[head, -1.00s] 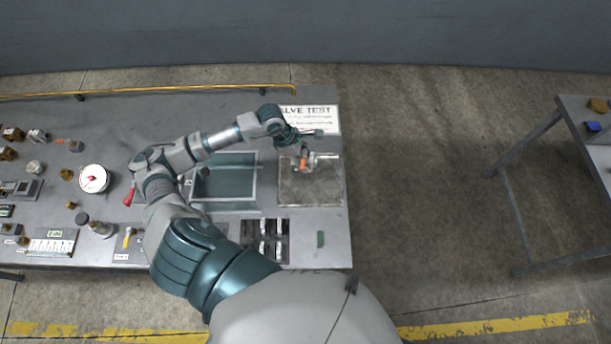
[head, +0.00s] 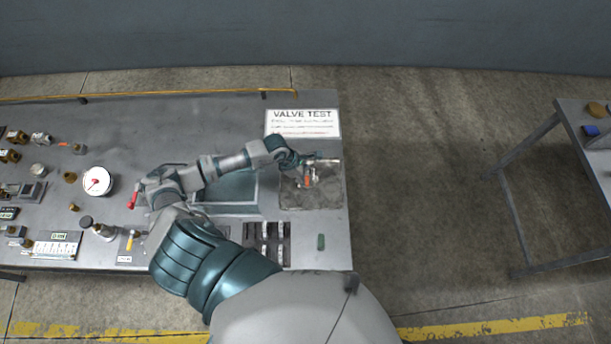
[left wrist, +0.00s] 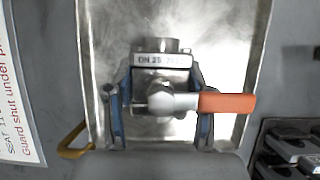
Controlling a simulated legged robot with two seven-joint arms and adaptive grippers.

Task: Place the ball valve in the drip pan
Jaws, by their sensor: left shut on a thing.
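The ball valve (left wrist: 165,75) is a metal body with a banded label and an orange lever (left wrist: 228,103). In the left wrist view it sits between the two fingers of my left gripper (left wrist: 160,112), which is shut on it. The drip pan (left wrist: 108,30) is a shallow shiny metal tray with a raised rim, directly below the valve. In the head view my left gripper (head: 307,174) is over this pan (head: 325,197) at the right end of the bench, and the orange lever shows there. I cannot tell whether the valve touches the pan floor. My right gripper is not in view.
A teal tray (head: 240,187) lies left of the pan, partly under my arm. A VALVE TEST sign (head: 303,122) is behind the pan, and a slotted rack (head: 268,240) is in front. A gauge (head: 97,181) and several fittings fill the bench's left side.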

